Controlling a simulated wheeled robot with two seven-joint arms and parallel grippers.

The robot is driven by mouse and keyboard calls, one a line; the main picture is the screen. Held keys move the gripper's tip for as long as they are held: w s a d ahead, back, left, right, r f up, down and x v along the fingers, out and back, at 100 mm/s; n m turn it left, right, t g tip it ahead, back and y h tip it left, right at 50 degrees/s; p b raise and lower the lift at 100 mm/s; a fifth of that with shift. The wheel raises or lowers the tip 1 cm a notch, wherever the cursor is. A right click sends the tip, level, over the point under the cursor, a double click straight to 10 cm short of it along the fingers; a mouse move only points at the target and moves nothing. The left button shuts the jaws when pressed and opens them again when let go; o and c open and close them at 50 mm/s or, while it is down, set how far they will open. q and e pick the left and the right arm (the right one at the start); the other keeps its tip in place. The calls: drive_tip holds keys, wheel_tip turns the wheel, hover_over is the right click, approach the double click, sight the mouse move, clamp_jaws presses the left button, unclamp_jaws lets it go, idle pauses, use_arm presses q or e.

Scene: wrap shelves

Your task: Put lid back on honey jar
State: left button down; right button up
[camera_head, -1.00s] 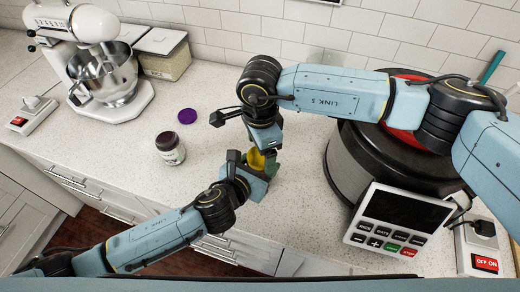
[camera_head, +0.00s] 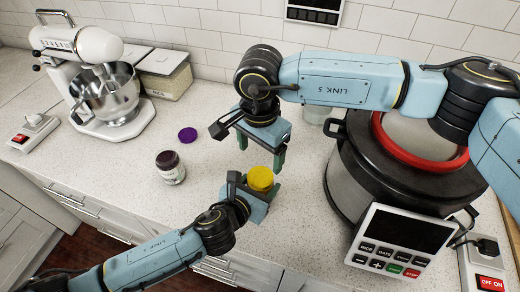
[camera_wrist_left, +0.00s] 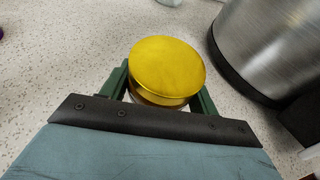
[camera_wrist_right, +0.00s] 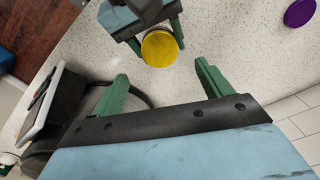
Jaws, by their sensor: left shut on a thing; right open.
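The honey jar sits between the fingers of my left gripper (camera_head: 258,192), which is shut on it near the counter's front edge. The gold lid (camera_head: 260,178) rests flat on top of the jar. In the left wrist view the round lid (camera_wrist_left: 167,68) covers the jar, and only a thin strip of the jar (camera_wrist_left: 160,99) shows below its rim. My right gripper (camera_head: 261,152) is open and empty, just above and behind the lid. In the right wrist view the lid (camera_wrist_right: 159,48) lies beyond its spread fingers, apart from them.
A dark jar (camera_head: 170,168) and a purple lid (camera_head: 187,135) are on the counter to the left. A large cooker (camera_head: 350,165) with a control panel (camera_head: 392,238) stands close on the right. A stand mixer (camera_head: 105,95) is back left. The counter between is clear.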

sight(260, 177)
idle(0.3)
drive_tip(key=shift+f, duration=3.95)
drive_tip(key=c, duration=1)
drive_tip(key=m, duration=0.3)
drive_tip(key=o, duration=1.1)
drive_tip(key=shift+c, duration=0.2)
